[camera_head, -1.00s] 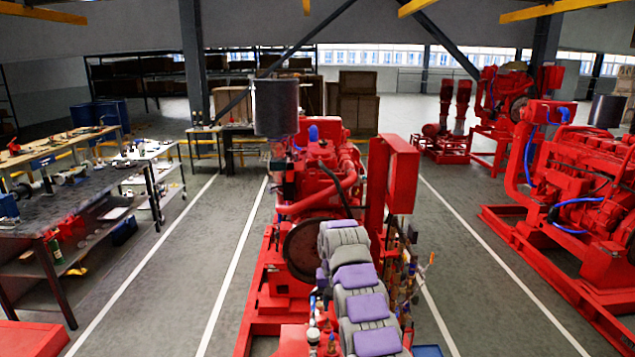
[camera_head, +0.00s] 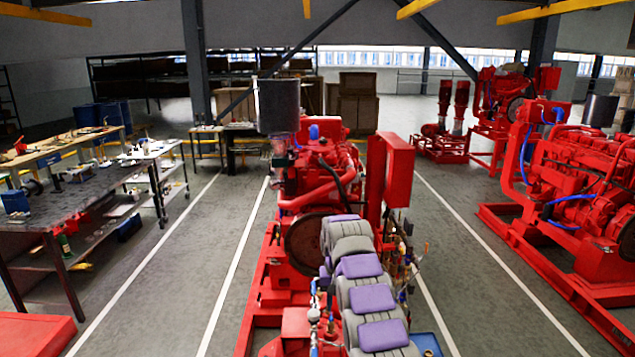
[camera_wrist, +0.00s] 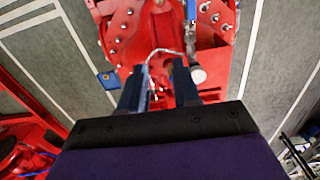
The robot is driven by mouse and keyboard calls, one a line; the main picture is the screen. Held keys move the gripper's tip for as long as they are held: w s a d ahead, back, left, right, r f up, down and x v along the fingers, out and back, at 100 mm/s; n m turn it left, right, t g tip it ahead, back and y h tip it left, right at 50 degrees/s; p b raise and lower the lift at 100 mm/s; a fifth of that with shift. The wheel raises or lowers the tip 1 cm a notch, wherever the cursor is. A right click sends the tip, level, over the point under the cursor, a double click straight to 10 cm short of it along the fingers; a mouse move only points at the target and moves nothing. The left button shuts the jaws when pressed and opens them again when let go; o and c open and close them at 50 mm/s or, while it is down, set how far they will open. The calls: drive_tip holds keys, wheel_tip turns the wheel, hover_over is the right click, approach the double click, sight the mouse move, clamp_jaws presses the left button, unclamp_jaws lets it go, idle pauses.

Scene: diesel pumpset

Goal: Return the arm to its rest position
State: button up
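My grey and purple arm reaches forward over the red pumpset (camera_head: 305,265) in the head view. Its far end is by the dark round flywheel area, and my gripper cannot be made out there. In the wrist view my gripper (camera_wrist: 157,82) shows two dark fingers standing apart with nothing between them. Behind the fingers lie red pump parts (camera_wrist: 215,15) with bolts, and a thin pale curved line or cable (camera_wrist: 150,58). I cannot tell how far the fingers are from these parts.
A red control cabinet (camera_head: 398,160) stands right of my arm, with gauges and valves (camera_head: 402,262) below it. A grey cylinder (camera_head: 279,107) rises from the engine. Another red pumpset (camera_head: 575,190) stands at right. A workbench (camera_head: 70,205) stands at left. Marked floor lanes between are clear.

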drive_tip(key=s+d+r+b, duration=0.15)
drive_tip(key=s+r, duration=0.25)
drive_tip(key=s, duration=0.4)
drive_tip(key=s+d+r, duration=0.3)
drive_tip(key=s+r, duration=0.1)
drive_tip(key=s, duration=0.3)
drive_tip(key=s+d+r+b, duration=0.15)
drive_tip(key=s+r, duration=0.25)
drive_tip(key=s, duration=0.4)
drive_tip(key=s+d+f, duration=0.1)
drive_tip(key=s+f, duration=0.1)
drive_tip(key=s, duration=0.9)
drive_tip(key=s+f+g+b, duration=0.1)
drive_tip(key=s+f, duration=0.2)
drive_tip(key=s, duration=0.8)
drive_tip(key=s+d+f+b, duration=0.1)
drive_tip(key=s+f, duration=0.2)
drive_tip(key=s, duration=0.8)
drive_tip(key=shift+d+f+g, duration=0.25)
drive_tip(key=shift+d+g, duration=0.05)
drive_tip(key=shift+a, duration=0.15)
